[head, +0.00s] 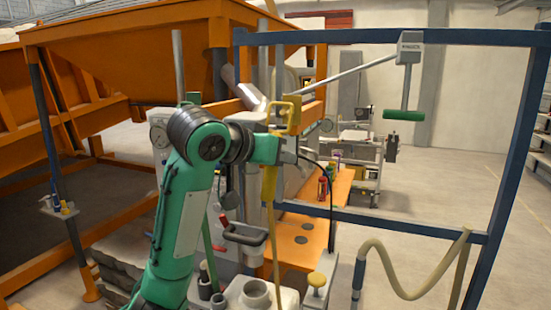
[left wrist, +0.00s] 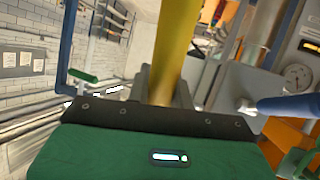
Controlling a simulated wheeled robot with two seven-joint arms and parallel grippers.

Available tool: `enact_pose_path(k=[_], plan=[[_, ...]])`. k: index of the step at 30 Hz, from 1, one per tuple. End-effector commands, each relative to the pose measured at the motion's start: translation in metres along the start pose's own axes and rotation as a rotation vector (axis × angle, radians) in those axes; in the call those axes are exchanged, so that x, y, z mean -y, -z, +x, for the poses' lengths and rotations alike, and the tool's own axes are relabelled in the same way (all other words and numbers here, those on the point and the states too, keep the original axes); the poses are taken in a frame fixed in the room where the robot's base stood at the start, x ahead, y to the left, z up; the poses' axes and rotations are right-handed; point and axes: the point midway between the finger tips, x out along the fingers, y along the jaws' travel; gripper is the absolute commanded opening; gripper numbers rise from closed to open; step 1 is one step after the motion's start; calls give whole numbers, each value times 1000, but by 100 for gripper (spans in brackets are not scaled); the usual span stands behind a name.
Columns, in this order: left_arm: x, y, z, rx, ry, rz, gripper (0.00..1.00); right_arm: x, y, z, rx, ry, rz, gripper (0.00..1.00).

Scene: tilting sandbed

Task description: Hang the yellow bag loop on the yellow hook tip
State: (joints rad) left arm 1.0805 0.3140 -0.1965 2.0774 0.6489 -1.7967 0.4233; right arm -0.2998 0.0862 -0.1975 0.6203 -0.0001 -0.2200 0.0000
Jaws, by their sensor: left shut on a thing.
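My left gripper (head: 288,148), at the end of my green arm, is shut on a yellow piece that I take for the bag loop (head: 284,115). An upright yellow frame shows above the gripper, and a long yellow strip (head: 272,225) hangs below it. In the left wrist view a yellow band (left wrist: 175,50) rises from between the jaws (left wrist: 172,88). A thin grey rod (head: 345,77) slopes down leftward from a grey box to the top of the yellow frame. The yellow hook tip is not clearly distinct there. I cannot tell whether loop and tip touch. My right gripper is out of view.
A blue frame (head: 390,37) spans the right side, with a green handle (head: 404,115) hanging below the grey box (head: 410,48). An orange hopper (head: 130,50) stands at left. An orange bench (head: 300,240) lies below. Open floor shows at right.

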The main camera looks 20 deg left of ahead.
Motion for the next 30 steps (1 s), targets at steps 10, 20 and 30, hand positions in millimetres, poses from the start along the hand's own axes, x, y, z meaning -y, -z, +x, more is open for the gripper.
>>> enact_pose_path(k=[10, 20, 30], plan=[[6, 7, 19, 0, 0, -1, 0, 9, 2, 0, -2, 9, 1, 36], [12, 8, 35, 0, 0, 1, 0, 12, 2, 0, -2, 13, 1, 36], [14, 6, 41, -1, 0, 0, 0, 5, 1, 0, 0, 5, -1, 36]])
